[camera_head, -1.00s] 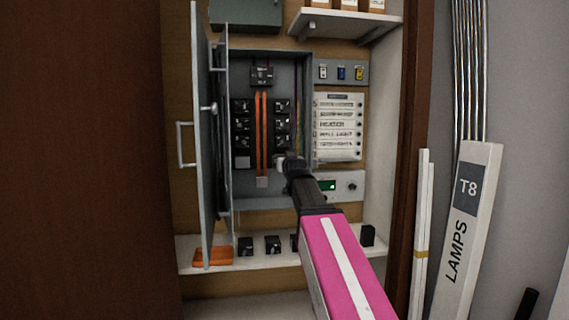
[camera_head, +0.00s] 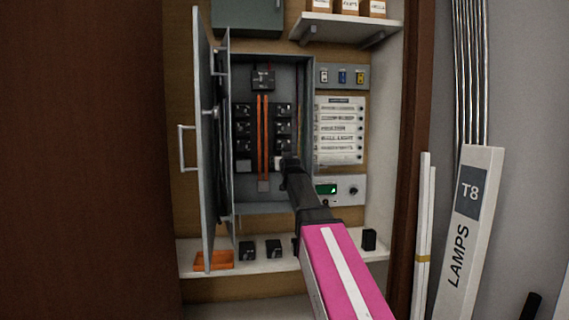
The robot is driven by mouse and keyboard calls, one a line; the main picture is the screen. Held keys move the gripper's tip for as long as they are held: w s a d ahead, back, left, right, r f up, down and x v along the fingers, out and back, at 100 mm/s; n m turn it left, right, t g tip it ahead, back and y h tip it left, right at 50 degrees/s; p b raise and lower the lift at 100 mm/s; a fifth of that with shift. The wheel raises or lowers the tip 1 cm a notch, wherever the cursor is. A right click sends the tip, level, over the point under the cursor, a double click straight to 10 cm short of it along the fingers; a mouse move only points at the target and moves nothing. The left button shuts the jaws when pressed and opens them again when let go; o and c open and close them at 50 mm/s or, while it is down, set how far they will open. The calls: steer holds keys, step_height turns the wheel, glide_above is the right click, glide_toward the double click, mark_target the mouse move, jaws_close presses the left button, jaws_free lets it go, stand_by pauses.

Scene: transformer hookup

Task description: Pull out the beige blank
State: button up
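The open grey breaker panel (camera_head: 303,110) has two columns of black breakers (camera_head: 283,128) beside orange bars (camera_head: 262,135). A small pale block, which looks like the beige blank (camera_head: 278,162), sits at the bottom of the right column. My gripper (camera_head: 287,160) reaches in from the lower right, its tip at the blank's right side and partly covering it. I cannot tell whether the fingers touch it or how far apart they are.
The panel door (camera_head: 202,150) stands open on the left. A labelled circuit list (camera_head: 339,130) and a small box with a green display (camera_head: 338,190) are to the right. Below, a shelf (camera_head: 300,261) holds loose black breakers (camera_head: 260,249) and an orange tray (camera_head: 215,261).

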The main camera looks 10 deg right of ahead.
steer(key=c, duration=1.1)
steer(key=shift+c, duration=0.2)
steer(key=shift+s, duration=1.8)
steer(key=shift+s, duration=2.4)
